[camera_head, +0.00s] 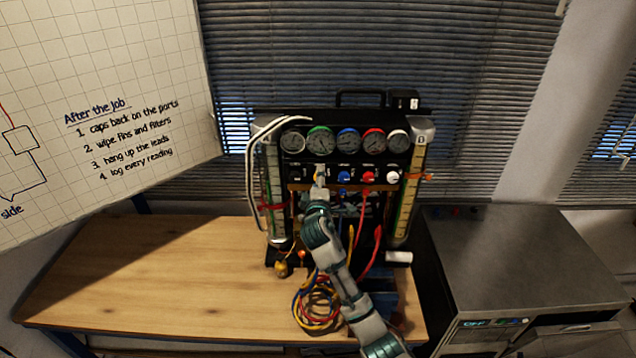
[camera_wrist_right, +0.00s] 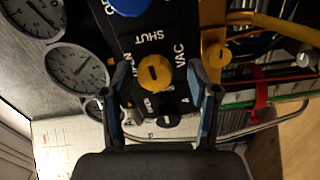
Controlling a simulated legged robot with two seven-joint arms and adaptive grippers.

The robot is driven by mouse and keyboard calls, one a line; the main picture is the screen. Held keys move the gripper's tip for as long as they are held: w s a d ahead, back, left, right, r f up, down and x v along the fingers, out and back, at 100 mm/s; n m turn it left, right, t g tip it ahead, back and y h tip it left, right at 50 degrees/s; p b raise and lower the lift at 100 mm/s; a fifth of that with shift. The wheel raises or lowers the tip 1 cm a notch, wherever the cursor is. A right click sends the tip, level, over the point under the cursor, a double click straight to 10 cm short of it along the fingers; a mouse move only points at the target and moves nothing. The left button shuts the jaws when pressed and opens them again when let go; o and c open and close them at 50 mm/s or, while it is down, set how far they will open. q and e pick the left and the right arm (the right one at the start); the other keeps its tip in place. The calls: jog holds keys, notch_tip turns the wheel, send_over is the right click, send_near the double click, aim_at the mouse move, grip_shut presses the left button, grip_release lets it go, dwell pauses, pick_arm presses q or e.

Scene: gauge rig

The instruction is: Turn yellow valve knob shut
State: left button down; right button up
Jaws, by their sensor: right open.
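The yellow valve knob (camera_wrist_right: 155,72) shows in the right wrist view on the black panel, near the printed words SHUT and VAC. It has a short dark mark on its face. My right gripper (camera_wrist_right: 158,82) is open, with one finger on each side of the knob. I cannot tell whether either finger touches it. In the head view my right gripper (camera_head: 318,190) is at the left of the knob row and mostly hides the yellow knob. My left gripper is not in view.
Blue (camera_head: 344,176), red (camera_head: 367,177) and white (camera_head: 393,177) knobs sit right of my gripper, below several gauges (camera_head: 347,140). Hoses (camera_head: 316,303) lie coiled on the bench (camera_head: 160,280). The bench's left part is clear. A metal cabinet (camera_head: 520,260) stands at right.

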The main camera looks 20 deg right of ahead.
jog(key=v, duration=1.2)
